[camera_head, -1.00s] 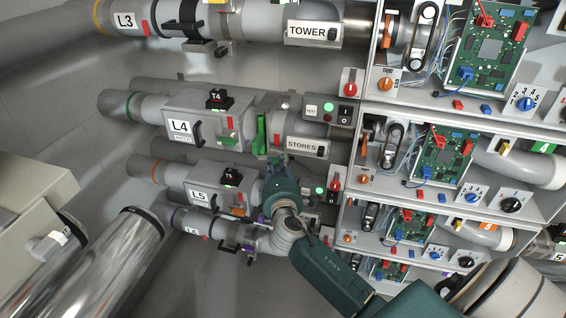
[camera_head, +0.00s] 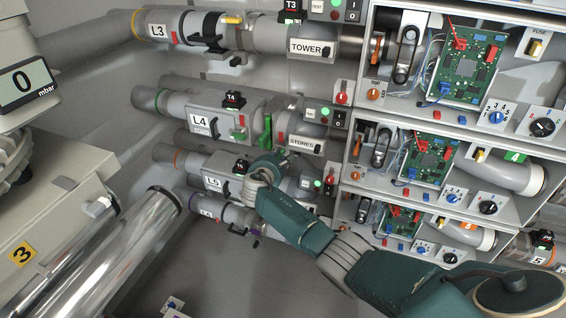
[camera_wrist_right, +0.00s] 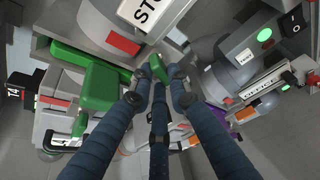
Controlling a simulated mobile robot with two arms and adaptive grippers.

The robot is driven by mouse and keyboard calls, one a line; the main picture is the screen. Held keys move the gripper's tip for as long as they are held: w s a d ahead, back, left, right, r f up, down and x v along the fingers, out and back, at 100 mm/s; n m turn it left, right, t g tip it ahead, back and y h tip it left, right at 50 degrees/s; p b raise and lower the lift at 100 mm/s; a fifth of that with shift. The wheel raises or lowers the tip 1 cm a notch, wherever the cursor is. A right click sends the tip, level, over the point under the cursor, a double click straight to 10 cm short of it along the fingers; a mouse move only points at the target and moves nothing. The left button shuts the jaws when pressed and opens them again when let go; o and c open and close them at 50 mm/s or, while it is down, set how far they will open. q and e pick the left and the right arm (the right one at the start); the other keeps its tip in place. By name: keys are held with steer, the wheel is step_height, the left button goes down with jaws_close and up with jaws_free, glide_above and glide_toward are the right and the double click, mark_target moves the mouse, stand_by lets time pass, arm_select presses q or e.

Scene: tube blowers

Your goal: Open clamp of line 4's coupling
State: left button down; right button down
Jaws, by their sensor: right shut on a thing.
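Line 4's grey pipe carries a box labelled L4 (camera_head: 202,123) and a black T4 block (camera_head: 233,99). To the box's right, at the coupling, stands an upright green clamp part (camera_head: 267,131), left of the STORES label (camera_head: 302,143). My right gripper (camera_head: 266,158) is just below this green part; its fingertips are hard to make out there. In the right wrist view its blue fingers (camera_wrist_right: 157,76) close on a small green clamp lever (camera_wrist_right: 154,64). A larger green part (camera_wrist_right: 98,88) lies beside them at left. My left gripper is out of view.
Line 3's pipe (camera_head: 180,27) runs above. Shelves with circuit boards (camera_head: 468,70) stand at the right. A shiny metal pipe (camera_head: 130,255) and a gauge reading 0 mbar (camera_head: 24,84) are at left.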

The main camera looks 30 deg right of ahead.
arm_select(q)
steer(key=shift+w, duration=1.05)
arm_select(e)
steer(key=n+g, duration=0.1)
steer(key=n+g+h, duration=0.1)
steer(key=n, duration=0.1)
steer(key=shift+w+a+f, duration=0.1)
steer(key=shift+a+f, duration=0.05)
steer(key=shift+f, duration=0.05)
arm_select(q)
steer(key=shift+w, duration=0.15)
arm_select(e)
steer(key=c, duration=1.9)
jaws_free()
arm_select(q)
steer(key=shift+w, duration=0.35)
arm_select(e)
steer(key=shift+a+r, duration=0.1)
steer(key=shift+a, duration=0.05)
